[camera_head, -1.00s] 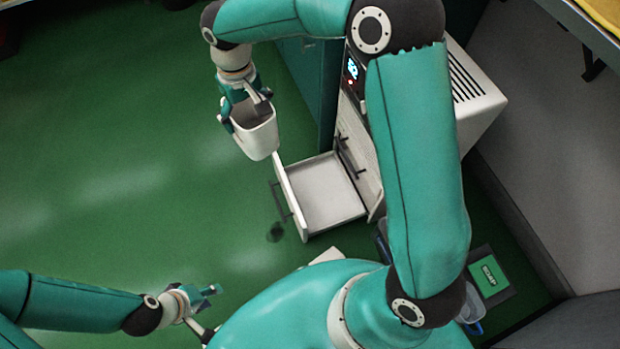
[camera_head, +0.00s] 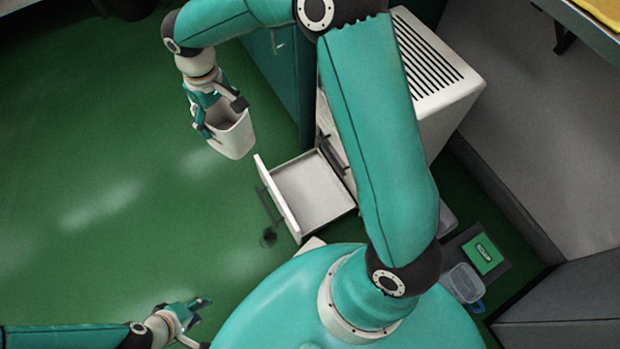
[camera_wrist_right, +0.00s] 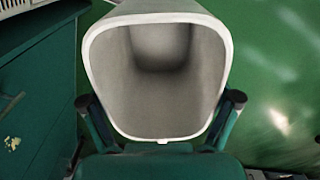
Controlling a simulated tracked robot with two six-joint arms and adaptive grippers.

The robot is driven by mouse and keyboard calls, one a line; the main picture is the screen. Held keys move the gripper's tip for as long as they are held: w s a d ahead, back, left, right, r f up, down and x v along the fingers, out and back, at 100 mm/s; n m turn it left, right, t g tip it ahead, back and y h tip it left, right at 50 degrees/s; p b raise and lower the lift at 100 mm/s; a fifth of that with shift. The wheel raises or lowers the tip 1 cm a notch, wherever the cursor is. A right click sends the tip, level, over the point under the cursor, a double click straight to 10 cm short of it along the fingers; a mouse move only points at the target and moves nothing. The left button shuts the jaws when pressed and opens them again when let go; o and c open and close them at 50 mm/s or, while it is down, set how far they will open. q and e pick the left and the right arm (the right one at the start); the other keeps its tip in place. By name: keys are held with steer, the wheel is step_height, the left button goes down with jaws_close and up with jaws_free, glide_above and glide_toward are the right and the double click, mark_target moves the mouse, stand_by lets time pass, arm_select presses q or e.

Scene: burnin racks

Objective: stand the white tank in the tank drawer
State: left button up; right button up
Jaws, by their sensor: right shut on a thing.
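The white tank (camera_head: 234,140) is an open-topped, empty container. My right gripper (camera_head: 222,112) is shut on it and holds it in the air, slightly tilted, up and left of the drawer in the head view. The right wrist view looks into the mouth of the tank (camera_wrist_right: 162,70), with the right gripper's fingers (camera_wrist_right: 160,118) at either side. The tank drawer (camera_head: 312,190) is pulled out from the white cabinet and looks empty. My left gripper (camera_head: 192,312) is over the floor at the lower left, holding nothing; its fingers look spread apart.
The white cabinet (camera_head: 425,80) with a slotted top is partly hidden by my right arm. A teal cabinet (camera_head: 275,75) stands beside it. The green floor left of the drawer is open.

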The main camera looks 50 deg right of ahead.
steer(key=s+d+f+n, duration=0.4)
steer(key=d+f+n, duration=0.3)
steer(key=f+n, duration=0.45)
steer(key=s+d+f+n, duration=0.4)
steer(key=d+f+n, duration=0.5)
steer(key=f, duration=0.4)
steer(key=shift+n, duration=0.65)
steer(key=shift+s+a+f+b, duration=0.15)
steer(key=shift+f+b, duration=1.1)
steer(key=shift+f, duration=2.05)
steer(key=shift+a+f+b, duration=0.2)
steer(key=shift+f+b, duration=1.1)
steer(key=shift+f, duration=1.95)
steer(key=shift+s+a+f+b, duration=0.15)
steer(key=shift+f+b, duration=1.1)
steer(key=shift+f, duration=2.05)
steer(key=o, duration=0.8)
steer(key=shift+o, duration=0.9)
